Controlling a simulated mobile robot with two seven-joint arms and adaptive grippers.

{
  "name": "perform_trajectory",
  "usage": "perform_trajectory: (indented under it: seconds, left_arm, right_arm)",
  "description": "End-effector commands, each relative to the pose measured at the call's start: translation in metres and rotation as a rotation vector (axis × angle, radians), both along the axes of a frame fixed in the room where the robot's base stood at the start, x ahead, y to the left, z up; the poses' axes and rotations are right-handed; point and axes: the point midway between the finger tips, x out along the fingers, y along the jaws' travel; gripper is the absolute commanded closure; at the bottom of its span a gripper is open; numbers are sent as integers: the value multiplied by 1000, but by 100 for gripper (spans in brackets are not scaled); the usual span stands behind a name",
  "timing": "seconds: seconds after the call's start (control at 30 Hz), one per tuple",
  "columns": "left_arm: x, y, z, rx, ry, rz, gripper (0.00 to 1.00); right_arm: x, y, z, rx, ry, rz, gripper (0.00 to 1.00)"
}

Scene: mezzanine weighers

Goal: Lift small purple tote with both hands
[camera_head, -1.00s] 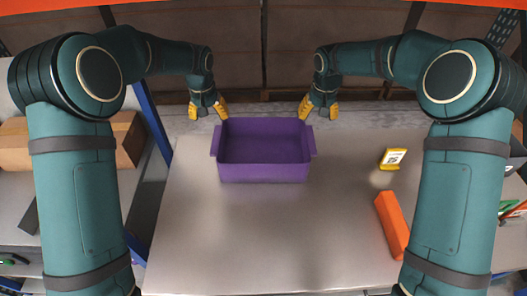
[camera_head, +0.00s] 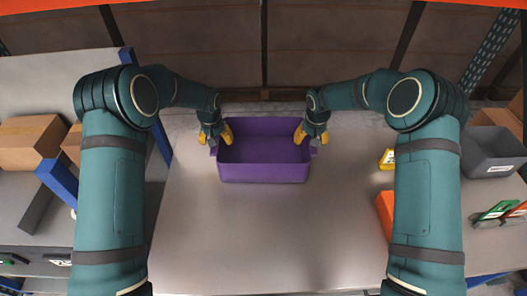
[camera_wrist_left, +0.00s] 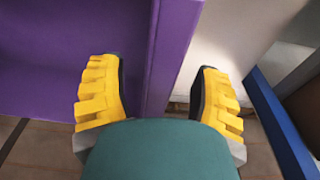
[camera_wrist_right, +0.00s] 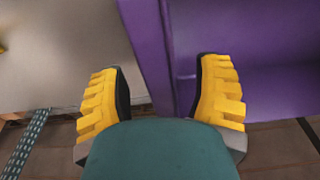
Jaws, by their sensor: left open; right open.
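The small purple tote (camera_head: 264,172) stands upright and empty on the table, with handle lips at its left and right ends. My left gripper (camera_head: 217,138) is open at the tote's left end. In the left wrist view its yellow fingers (camera_wrist_left: 160,95) straddle the tote's end wall and lip (camera_wrist_left: 172,50). My right gripper (camera_head: 311,137) is open at the right end. In the right wrist view its fingers (camera_wrist_right: 160,95) are on either side of the other end wall (camera_wrist_right: 150,50). Neither gripper is closed on the tote.
The grey table (camera_head: 250,230) is clear in front of the tote. A yellow item (camera_head: 387,159) and an orange block (camera_head: 384,212) lie to the right, partly behind my right arm. Side shelves hold cardboard boxes (camera_head: 30,140) and a grey bin (camera_head: 490,152).

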Motion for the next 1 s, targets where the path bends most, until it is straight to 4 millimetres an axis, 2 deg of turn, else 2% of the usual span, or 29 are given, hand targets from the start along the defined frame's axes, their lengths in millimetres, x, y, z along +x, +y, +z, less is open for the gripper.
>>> perform_trajectory:
  seconds: [0.27, 0.4, 0.43, 0.47, 1.0]
  left_arm:
    - [0, 0, 0, 0, 0, 0, 34]
    - [0, 0, 0, 0, 0, 0, 83]
    - [0, 0, 0, 0, 0, 0, 94]
    - [0, 0, 0, 0, 1, 0, 100]
    - [0, 0, 0, 0, 2, 0, 100]
  right_arm:
    - [0, 0, 0, 0, 0, 0, 34]
    - [0, 0, 0, 0, 0, 0, 83]
    - [0, 0, 0, 0, 0, 0, 94]
    - [0, 0, 0, 0, 0, 0, 100]
    - [0, 0, 0, 0, 1, 0, 100]
